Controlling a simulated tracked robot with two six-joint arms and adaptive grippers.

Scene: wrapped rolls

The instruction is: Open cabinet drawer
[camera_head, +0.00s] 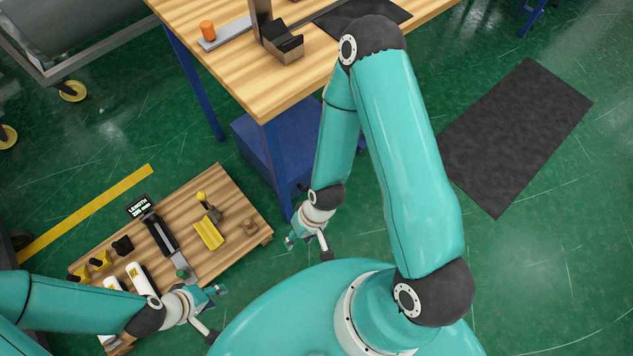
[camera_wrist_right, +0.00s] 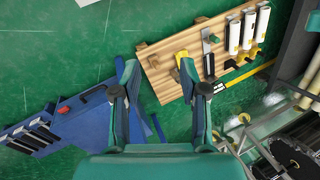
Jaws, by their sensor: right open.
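The blue cabinet (camera_head: 250,145) stands under the wooden workbench, partly hidden by a table leg and my right arm. In the right wrist view a blue body (camera_wrist_right: 85,128) that looks like the cabinet lies at the left, with a small red part and dark slots; I cannot tell whether a drawer is out. My right gripper (camera_head: 306,240) is near the cabinet in the head view. In the right wrist view it (camera_wrist_right: 160,82) is open, with nothing between its fingers and apart from the blue body. My left gripper (camera_head: 210,297) hangs beside the low wooden board; its jaw opening is unclear.
The workbench (camera_head: 230,75) has a blue leg (camera_head: 277,170) close to my right gripper. The low wooden board (camera_head: 240,205) carries white rolls, yellow blocks and a length gauge (camera_head: 160,235). A dark mat (camera_head: 515,135) lies right on open green floor.

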